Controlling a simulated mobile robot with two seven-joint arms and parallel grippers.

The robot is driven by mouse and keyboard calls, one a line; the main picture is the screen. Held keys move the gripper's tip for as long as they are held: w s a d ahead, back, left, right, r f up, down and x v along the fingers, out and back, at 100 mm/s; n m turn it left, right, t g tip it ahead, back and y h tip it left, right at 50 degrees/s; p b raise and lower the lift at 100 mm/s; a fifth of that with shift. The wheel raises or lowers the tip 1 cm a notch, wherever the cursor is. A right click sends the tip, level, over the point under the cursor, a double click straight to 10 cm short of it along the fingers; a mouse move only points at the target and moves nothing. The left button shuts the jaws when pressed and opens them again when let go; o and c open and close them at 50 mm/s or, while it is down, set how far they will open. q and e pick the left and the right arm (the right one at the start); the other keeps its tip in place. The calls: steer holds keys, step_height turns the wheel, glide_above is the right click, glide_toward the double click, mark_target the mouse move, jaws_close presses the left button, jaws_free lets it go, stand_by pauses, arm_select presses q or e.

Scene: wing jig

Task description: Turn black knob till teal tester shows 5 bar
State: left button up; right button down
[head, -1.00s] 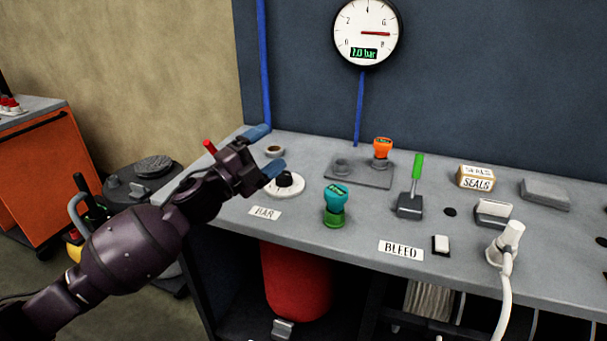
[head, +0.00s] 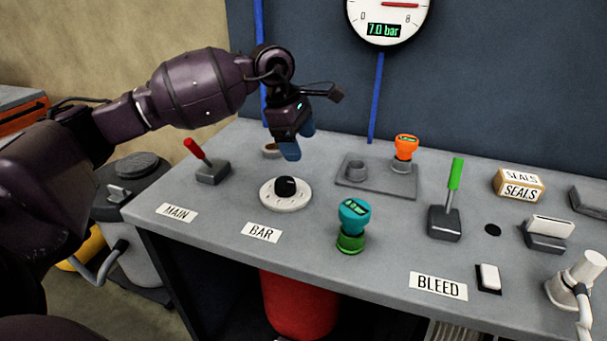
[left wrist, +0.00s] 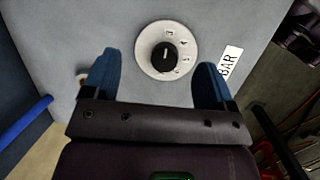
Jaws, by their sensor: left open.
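The black knob (head: 285,187) sits on a white numbered dial (head: 288,204) behind the BAR label. In the left wrist view the knob (left wrist: 163,57) shows a white pointer mark, and it lies ahead of and between my fingers. My left gripper (head: 297,146) is open and empty, pointing down above and just behind the knob, not touching it. The teal tester (head: 354,214) stands upright on a green base (head: 350,243) right of the dial; its display is too small to read. My right gripper is not in view.
The wall gauge (head: 387,15) reads 7.0 bar. A red lever (head: 195,149) stands left of the dial, a green lever (head: 454,185) right of the tester. An orange tester (head: 405,146) stands on a grey plate (head: 376,183) behind. The bench right around the dial is clear.

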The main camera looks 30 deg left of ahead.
mark_target(284, 182)
arm_select(q)
steer(key=a+f+y, duration=0.1)
steer(key=f, duration=0.2)
steer(key=a+f+m+g, duration=0.1)
steer(key=f, duration=0.2)
steer(key=s+a+f+y+b, duration=0.1)
steer(key=f, duration=0.3)
steer(key=shift+s+a+m+g+y, duration=0.1)
steer(key=shift+a+m+g+y, duration=0.1)
steer(key=shift+m+g+y, duration=0.15)
steer(key=shift+f, duration=0.75)
steer(key=c, duration=0.9)
